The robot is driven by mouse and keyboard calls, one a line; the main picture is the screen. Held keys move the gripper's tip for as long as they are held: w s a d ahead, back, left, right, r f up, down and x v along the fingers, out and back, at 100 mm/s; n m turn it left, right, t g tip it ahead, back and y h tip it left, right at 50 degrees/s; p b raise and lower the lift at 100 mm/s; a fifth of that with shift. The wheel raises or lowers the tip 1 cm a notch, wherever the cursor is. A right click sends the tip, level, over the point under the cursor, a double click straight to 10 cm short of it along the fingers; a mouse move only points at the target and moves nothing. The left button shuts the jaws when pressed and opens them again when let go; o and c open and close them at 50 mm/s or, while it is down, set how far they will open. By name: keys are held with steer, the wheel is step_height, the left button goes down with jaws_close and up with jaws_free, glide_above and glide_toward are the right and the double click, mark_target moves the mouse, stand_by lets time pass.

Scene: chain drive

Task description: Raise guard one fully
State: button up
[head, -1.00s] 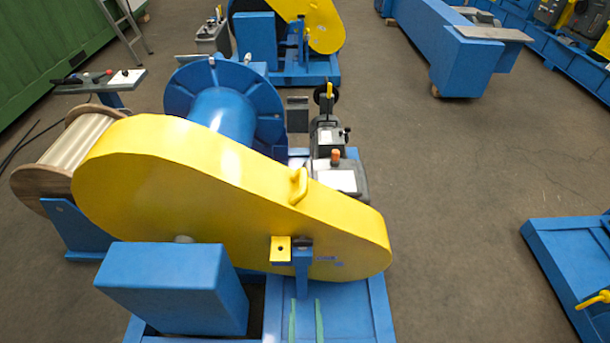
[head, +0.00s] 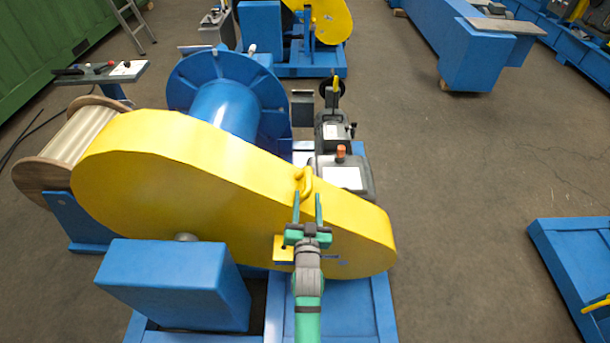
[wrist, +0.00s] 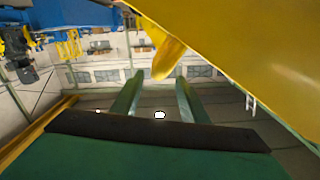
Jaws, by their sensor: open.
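The yellow guard (head: 170,180) lies lowered over the chain drive, its broad end at the left and its narrow end at the lower right. A yellow loop handle (head: 304,182) stands on its top edge. My gripper (head: 307,208) is open, with its two green fingers pointing at the handle from the near side. In the wrist view the handle (wrist: 167,58) shows just beyond the fingertips (wrist: 156,80), roughly in line with the gap between them. I cannot tell whether the fingers touch it. My arm partly hides the yellow bracket (head: 281,248) on the near face.
A blue box (head: 170,285) stands close to the left of my arm. A blue flanged drum (head: 225,105) and a grey motor unit (head: 342,175) are behind the guard. A wooden spool (head: 65,150) is at the left. The floor to the right (head: 460,190) is clear.

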mark_target(308, 176)
steer(key=shift+w+a, duration=0.1)
steer(key=shift+w, duration=0.35)
steer(key=w, duration=0.7)
steer(key=shift+w+d, duration=0.3)
steer(key=shift+d, duration=0.1)
steer(key=shift+w+a, duration=0.1)
steer(key=shift+w, duration=0.65)
